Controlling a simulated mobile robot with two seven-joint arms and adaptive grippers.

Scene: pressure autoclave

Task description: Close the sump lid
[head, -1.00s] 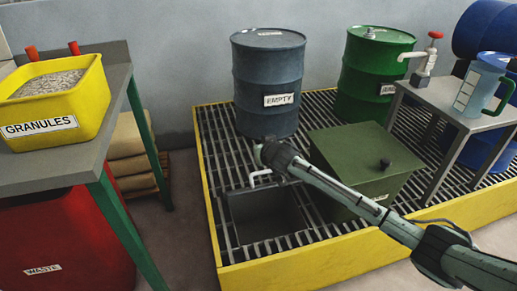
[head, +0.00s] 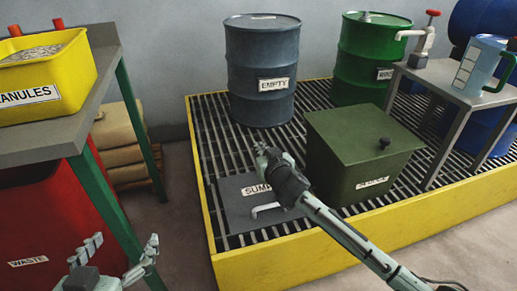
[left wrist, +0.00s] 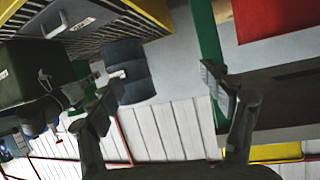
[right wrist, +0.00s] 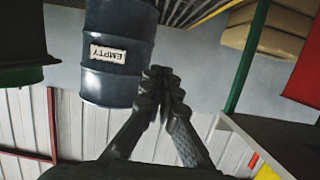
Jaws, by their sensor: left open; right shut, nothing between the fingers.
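The grey sump lid (head: 232,213) lies flat over the sump opening in the yellow-edged grating at the head view's centre left. Its "SUMP" label is partly hidden behind my right gripper, and its pale handle (head: 264,210) is at the front edge. The lid also shows at the top left of the left wrist view (left wrist: 48,17). My right gripper (head: 264,152) is shut and empty, above the lid's far right side; its closed fingers show in the right wrist view (right wrist: 164,76). My left gripper (head: 118,258) is open and empty at the lower left, apart from the lid.
A green box (head: 360,160) stands right of the lid. The blue-grey "EMPTY" drum (head: 262,85) and a green drum (head: 360,65) stand behind. A bench (head: 95,85) with the yellow granules tub (head: 45,75) is at left, above a red waste bin (head: 50,220).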

